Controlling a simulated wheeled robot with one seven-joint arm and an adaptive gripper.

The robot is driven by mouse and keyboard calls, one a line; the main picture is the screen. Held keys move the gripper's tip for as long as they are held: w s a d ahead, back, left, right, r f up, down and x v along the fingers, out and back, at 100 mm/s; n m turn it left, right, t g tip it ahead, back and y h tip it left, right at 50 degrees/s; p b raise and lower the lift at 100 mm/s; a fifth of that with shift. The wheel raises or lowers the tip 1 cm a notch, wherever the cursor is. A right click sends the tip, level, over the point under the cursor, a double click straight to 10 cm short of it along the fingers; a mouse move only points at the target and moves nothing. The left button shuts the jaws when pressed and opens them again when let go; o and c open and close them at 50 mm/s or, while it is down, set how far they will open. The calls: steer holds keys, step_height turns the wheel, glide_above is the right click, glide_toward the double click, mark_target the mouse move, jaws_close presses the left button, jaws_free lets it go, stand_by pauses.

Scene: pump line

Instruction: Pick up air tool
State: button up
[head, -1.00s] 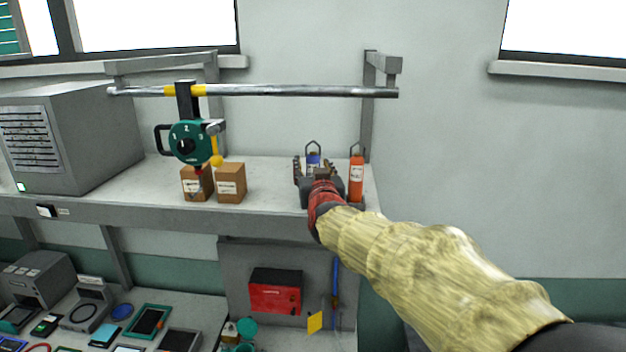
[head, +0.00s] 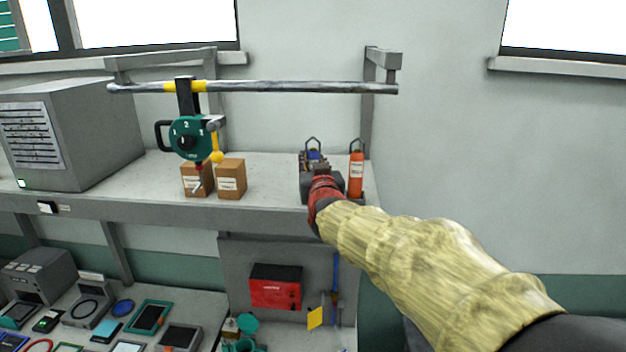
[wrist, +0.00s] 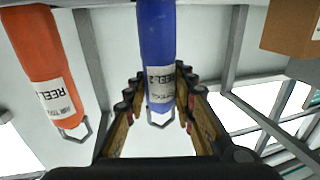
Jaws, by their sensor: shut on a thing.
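A blue cylindrical tool (wrist: 155,45) with a white label and a wire loop at its end is between my gripper's fingers in the wrist view. In the head view its blue top and loop (head: 313,152) show just beyond my gripper (head: 314,166), on the right end of the shelf. My gripper (wrist: 160,88) is shut on it, with fingers on both sides. An orange tool (head: 356,176) of the same kind stands upright just right of my gripper. It also shows on the left in the wrist view (wrist: 45,65). The blue tool's lower part is hidden in the head view.
Two cardboard boxes (head: 231,180) stand left of my gripper on the shelf (head: 270,190). A green dial device (head: 190,140) hangs from the metal rail (head: 290,87) above. A grey cabinet (head: 80,130) stands far left. The shelf between boxes and gripper is clear.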

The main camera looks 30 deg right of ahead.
jaws_close()
steer(key=shift+r+p, duration=0.45)
steer(key=shift+r, duration=4.7)
steer(key=shift+f, duration=0.1)
